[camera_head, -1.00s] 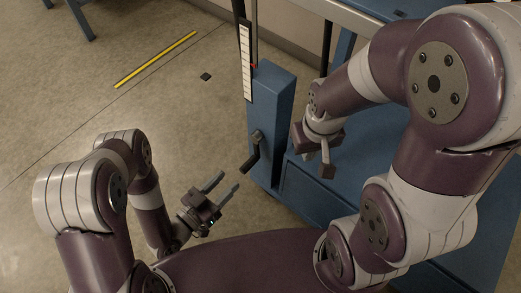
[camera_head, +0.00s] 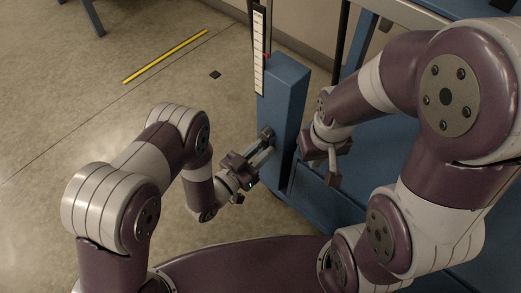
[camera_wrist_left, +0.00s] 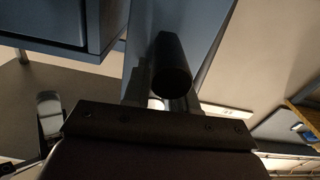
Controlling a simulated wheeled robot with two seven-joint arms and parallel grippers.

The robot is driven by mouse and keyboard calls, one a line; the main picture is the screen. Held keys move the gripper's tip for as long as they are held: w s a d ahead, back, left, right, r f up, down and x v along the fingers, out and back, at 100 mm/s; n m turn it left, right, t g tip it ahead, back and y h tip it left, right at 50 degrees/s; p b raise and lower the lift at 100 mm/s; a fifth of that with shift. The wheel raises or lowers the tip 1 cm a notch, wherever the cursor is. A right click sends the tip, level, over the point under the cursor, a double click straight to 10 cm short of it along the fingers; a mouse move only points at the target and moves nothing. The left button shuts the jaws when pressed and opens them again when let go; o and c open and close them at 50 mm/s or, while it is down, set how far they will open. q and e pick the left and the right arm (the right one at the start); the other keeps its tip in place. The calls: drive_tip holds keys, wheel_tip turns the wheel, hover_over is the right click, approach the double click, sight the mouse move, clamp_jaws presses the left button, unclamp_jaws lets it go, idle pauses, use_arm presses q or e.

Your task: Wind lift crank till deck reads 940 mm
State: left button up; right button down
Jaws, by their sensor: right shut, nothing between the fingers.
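The dark lift crank (camera_head: 266,133) is on the side of the blue column (camera_head: 284,95). My left gripper (camera_head: 262,156) is at the crank, its two fingers reaching up to it. In the left wrist view the dark round crank grip (camera_wrist_left: 172,65) sits between the fingers; whether they press on it I cannot tell. My right gripper (camera_head: 331,168) is shut and empty, right of the column, in front of the blue frame.
The blue lift frame (camera_head: 375,150) fills the right behind my right arm. A yellow floor strip (camera_head: 166,56) and a small dark square (camera_head: 215,75) lie on the open floor at the left. Blue legs (camera_head: 93,15) stand at the far upper left.

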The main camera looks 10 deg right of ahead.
use_arm(q)
clamp_jaws()
drive_tip(key=shift+w+a+r+m+p, duration=0.1)
drive_tip(key=shift+w+a+m+p, duration=0.3)
drive_tip(key=shift+m, duration=0.75)
drive_tip(key=shift+w+a+r+m+p, duration=0.15)
drive_tip(key=shift+w+m+p, duration=0.25)
drive_tip(key=shift+m, duration=0.7)
drive_tip(key=shift+w+a+r+m+p, duration=0.1)
drive_tip(key=shift+w+a+m+p, duration=0.35)
drive_tip(key=shift+m, duration=0.7)
drive_tip(key=shift+s, duration=0.1)
drive_tip(key=shift+o, duration=2.4)
unclamp_jaws()
